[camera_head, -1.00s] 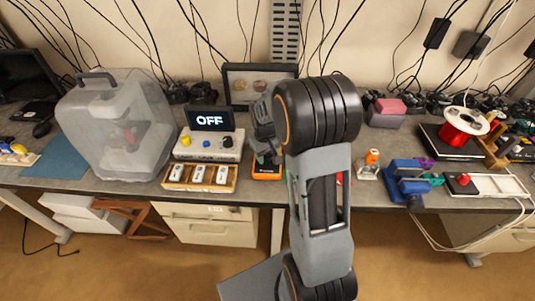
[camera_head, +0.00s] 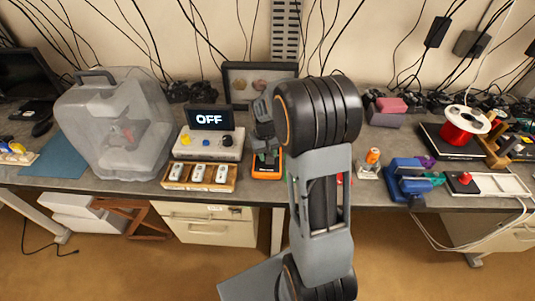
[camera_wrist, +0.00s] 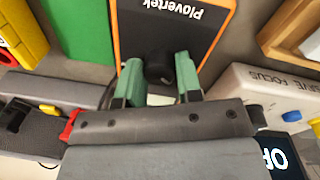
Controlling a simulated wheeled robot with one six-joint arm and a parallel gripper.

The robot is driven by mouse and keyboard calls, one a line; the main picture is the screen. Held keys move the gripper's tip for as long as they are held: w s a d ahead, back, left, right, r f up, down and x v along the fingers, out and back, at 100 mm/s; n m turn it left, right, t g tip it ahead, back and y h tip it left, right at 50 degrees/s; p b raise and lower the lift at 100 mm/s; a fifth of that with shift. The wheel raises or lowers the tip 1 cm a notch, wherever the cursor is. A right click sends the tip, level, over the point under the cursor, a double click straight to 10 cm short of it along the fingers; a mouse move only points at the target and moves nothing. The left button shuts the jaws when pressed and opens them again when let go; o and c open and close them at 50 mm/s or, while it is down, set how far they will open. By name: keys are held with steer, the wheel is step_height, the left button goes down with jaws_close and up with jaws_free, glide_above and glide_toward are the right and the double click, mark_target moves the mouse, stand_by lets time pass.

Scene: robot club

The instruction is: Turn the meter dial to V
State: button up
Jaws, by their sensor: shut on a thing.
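The meter (camera_head: 267,175) is a dark box with an orange edge. It lies on the workbench, partly hidden by my arm in the head view. My gripper is shut on the dial, one finger on each side. The dial's marks and pointer cannot be read. In the head view my gripper (camera_head: 266,155) is over the meter.
Left of the meter, a white console (camera_head: 209,145) with knobs bears a screen (camera_head: 209,119) reading "OFF". A wooden tray (camera_head: 200,186) with several white pieces stands before it. A picture frame (camera_head: 236,72) leans behind. A blue vise (camera_head: 408,180) is farther right.

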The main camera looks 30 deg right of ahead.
mark_target(265, 153)
steer(key=m+b, duration=0.1)
steer(key=m, duration=0.5)
stand_by(0.6)
steer(key=o, duration=0.9)
steer(key=shift+o, duration=0.2)
step_height(265, 153, up, 14)
steer(key=shift+w+a+b, duration=0.3)
steer(key=shift+a, duration=0.05)
steer(key=shift+f, duration=0.1)
